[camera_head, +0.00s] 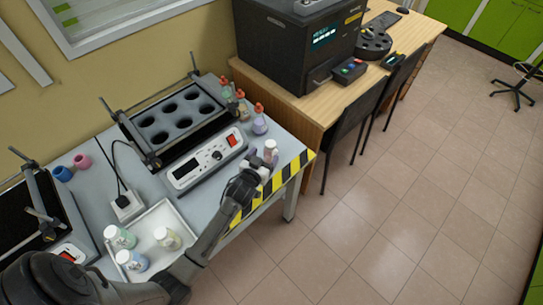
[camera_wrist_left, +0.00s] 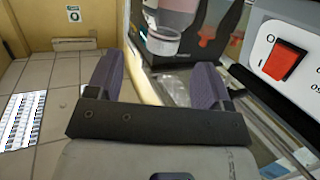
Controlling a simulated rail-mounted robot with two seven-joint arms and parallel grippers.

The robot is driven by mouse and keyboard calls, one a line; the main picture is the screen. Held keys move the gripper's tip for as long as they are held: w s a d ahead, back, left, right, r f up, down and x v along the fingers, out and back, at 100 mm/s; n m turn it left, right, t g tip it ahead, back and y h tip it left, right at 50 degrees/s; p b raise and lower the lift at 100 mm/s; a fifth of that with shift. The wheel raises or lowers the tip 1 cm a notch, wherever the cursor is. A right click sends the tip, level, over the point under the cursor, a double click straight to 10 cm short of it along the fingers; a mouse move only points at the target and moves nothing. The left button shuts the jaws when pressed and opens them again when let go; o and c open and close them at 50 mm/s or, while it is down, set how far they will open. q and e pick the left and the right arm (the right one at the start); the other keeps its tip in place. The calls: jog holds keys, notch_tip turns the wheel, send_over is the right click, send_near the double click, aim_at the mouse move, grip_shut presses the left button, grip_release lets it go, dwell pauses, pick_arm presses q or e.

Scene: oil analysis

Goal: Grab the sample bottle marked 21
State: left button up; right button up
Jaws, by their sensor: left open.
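A small bottle with a white cap and a pinkish body (camera_head: 270,149) is near the right end of the grey bench. My left gripper (camera_head: 259,166) is open and empty just in front of it. In the left wrist view, a pinkish bottle with a pale cap (camera_wrist_left: 172,22) shows at the top, beyond the two purple-grey fingers of my gripper (camera_wrist_left: 157,72). The fingers are not closed on it. A white tray (camera_head: 182,211) at the lower left holds several white-capped bottles. No number 21 is readable on any bottle. My right gripper is not in view.
Red-capped bottles (camera_head: 260,120) stand behind the pinkish bottle. A heater block with round holes (camera_head: 171,113) and its control box (camera_head: 206,160) lie to the left. The bench's striped edge (camera_head: 272,187) is close to my left arm. A black chair (camera_head: 352,124) stands right.

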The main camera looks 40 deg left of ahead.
aim_at(268, 149)
pick_arm(q)
jog(key=shift+a+b+x, duration=0.1)
jog(key=shift+b+x, duration=0.25)
jog(key=shift+x, duration=1)
jog(key=shift+a+b+x, duration=0.15)
jog(key=shift+b+x, duration=0.2)
jog(key=shift+x, duration=1)
jog(key=shift+w+a+f, duration=0.1)
jog(key=shift+w, duration=0.45)
jog(key=c, duration=1.2)
grip_shut()
